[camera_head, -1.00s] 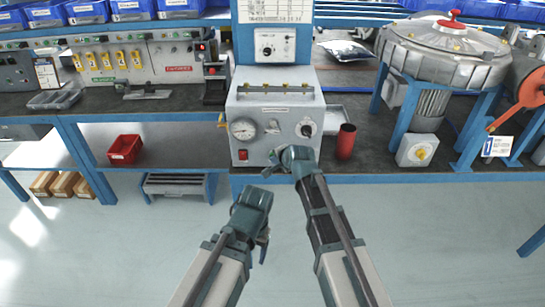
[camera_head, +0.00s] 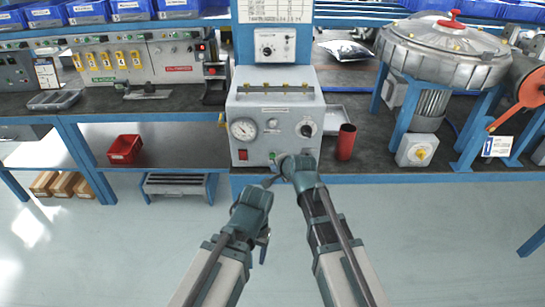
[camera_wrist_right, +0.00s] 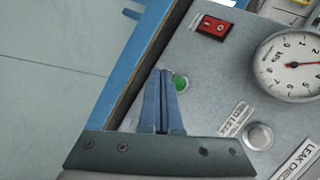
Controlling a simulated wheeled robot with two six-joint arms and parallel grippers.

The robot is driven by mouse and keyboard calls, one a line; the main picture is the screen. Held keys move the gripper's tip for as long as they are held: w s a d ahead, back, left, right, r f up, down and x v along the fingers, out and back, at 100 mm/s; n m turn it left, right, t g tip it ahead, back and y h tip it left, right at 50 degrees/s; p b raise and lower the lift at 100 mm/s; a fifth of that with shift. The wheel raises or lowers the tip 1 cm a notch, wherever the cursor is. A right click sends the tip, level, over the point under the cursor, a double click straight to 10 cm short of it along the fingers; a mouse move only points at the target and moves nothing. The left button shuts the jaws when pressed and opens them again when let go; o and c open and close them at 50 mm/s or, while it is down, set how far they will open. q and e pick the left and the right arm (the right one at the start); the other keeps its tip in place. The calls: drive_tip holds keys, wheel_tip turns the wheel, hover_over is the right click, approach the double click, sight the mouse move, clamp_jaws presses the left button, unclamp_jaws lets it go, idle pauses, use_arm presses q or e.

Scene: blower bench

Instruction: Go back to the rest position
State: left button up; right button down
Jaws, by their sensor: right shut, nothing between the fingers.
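My left gripper (camera_head: 262,240) hangs lower, in front of the bench and over the floor. Its fingers are mostly hidden, so its opening does not show.
The panel carries a gauge (camera_head: 243,129), a red switch (camera_head: 243,155) and a black knob (camera_head: 306,129). A red cup (camera_head: 346,142) stands right of the box. The blue bench edge (camera_head: 400,178) runs just behind my grippers. The floor (camera_head: 440,240) in front is clear.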

drive_tip(key=shift+s, duration=1.15)
drive_tip(key=s+d+f+n+g+h, duration=0.2)
drive_tip(key=s+d+f+n+g, duration=0.3)
drive_tip(key=s+d, duration=0.4)
drive_tip(key=s+d+f+n+g+h, duration=0.25)
drive_tip(key=s+d+n, duration=0.4)
drive_tip(key=s, duration=0.35)
drive_tip(key=s+a+r+n+g+p, duration=0.1)
drive_tip(key=s+a+r+n+p, duration=0.2)
drive_tip(key=a+r+p, duration=0.7)
drive_tip(key=s+r+p, duration=0.1)
drive_tip(key=s, duration=0.1)
drive_tip(key=shift+s+r+g, duration=0.2)
drive_tip(key=shift+s+g, duration=0.15)
